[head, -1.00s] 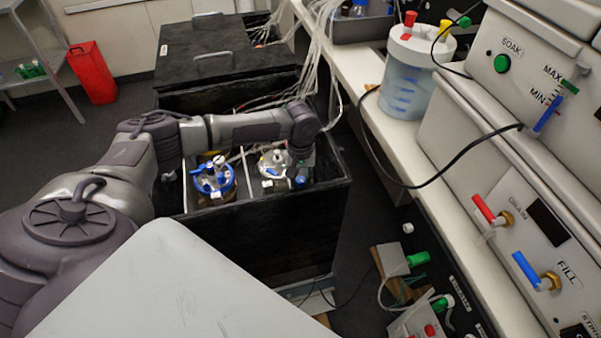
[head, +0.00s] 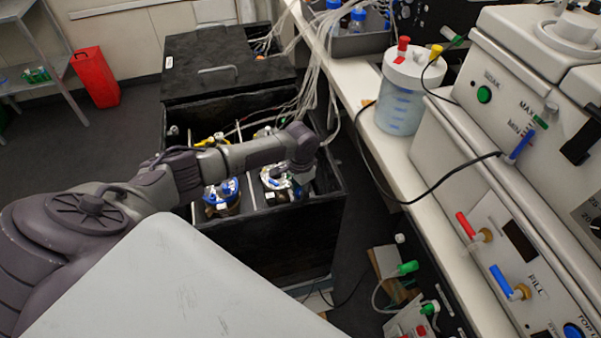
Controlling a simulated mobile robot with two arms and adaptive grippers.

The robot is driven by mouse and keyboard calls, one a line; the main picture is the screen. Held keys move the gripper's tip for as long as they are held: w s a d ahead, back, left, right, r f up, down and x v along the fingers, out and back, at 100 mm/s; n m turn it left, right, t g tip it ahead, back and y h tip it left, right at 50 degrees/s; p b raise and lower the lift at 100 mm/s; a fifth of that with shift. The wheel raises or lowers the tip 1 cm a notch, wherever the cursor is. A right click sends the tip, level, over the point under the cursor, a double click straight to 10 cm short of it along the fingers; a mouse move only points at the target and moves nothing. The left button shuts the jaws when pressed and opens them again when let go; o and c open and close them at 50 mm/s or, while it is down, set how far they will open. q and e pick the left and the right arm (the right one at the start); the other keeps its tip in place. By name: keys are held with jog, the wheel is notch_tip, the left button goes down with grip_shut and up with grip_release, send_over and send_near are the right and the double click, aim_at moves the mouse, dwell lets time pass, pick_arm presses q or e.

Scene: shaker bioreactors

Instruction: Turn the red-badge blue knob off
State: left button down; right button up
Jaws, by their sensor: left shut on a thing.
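My left gripper (head: 293,180) reaches down into the front black box, at the top of a metal-lidded glass vessel (head: 273,181). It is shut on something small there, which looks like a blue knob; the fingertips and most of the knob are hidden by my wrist. I cannot make out a red badge. A second vessel with a blue ring lid (head: 223,189) stands to the left of it, apart from the gripper. My right gripper is out of view.
The front black box (head: 270,248) has high walls around the vessels. A lidded black box (head: 225,75) stands behind it. Tubes (head: 318,70) run from the boxes to the bench. A machine with red (head: 466,225) and blue handles (head: 500,280) stands at right. Dark floor lies between.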

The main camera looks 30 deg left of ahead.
pick_arm(q)
jog(key=m, duration=1.2)
dwell(0.5)
jog(key=c, duration=0.9)
grip_release()
jog(key=shift+o, duration=0.2)
jog(key=shift+r, duration=0.15)
notch_tip(320, 180, up, 12)
jog(key=shift+f, duration=0.2)
